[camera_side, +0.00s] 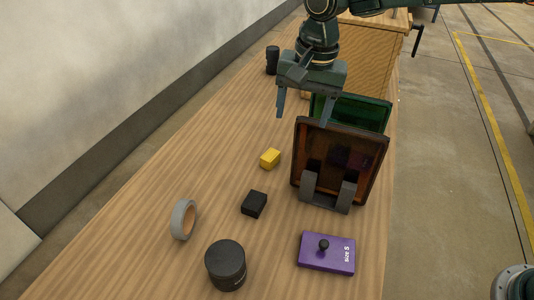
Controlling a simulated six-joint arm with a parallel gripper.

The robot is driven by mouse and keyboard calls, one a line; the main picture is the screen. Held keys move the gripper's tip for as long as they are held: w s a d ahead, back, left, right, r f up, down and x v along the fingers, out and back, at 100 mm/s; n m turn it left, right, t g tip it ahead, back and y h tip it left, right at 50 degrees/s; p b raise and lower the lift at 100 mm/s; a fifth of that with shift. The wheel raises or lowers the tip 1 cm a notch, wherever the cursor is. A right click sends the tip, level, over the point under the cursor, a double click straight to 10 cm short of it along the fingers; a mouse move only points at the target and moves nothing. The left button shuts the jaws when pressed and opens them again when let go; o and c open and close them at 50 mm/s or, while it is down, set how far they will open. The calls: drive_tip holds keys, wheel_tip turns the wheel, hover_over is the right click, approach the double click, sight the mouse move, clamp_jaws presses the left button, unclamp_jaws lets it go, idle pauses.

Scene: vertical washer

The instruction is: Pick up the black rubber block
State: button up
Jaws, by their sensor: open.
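The black rubber block (254,204) is a small dark box lying on the wooden table near the middle of the picture, with nothing touching it. My gripper (301,119) hangs above the table, farther back and up from the block, with its fingers pointing down. The two fingers are spread apart with nothing between them. The right finger overlaps the upright amber panel in the picture; I cannot tell whether they touch.
A yellow block (270,159) lies behind the black one. Grey tape (183,220), a round black container (226,265) and a purple box (327,253) surround the front. An amber panel (340,165) stands in a grey holder (329,194), a green panel (358,111) behind. A wooden crate (370,60) stands farther back.

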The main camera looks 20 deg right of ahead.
drive_tip(key=w+a+f+m+g, duration=0.1)
drive_tip(key=w+a+f+m, duration=0.1)
drive_tip(key=a+f, duration=0.8)
drive_tip(key=shift+a+f+h, duration=0.25)
drive_tip(key=shift+f+h, duration=0.05)
drive_tip(key=shift+f, duration=0.35)
drive_tip(key=shift+f, duration=0.1)
hover_over(253, 202)
drive_tip(key=shift+f, duration=4.15)
drive_tip(key=shift+f, duration=0.1)
drive_tip(key=shift+f, duration=2.5)
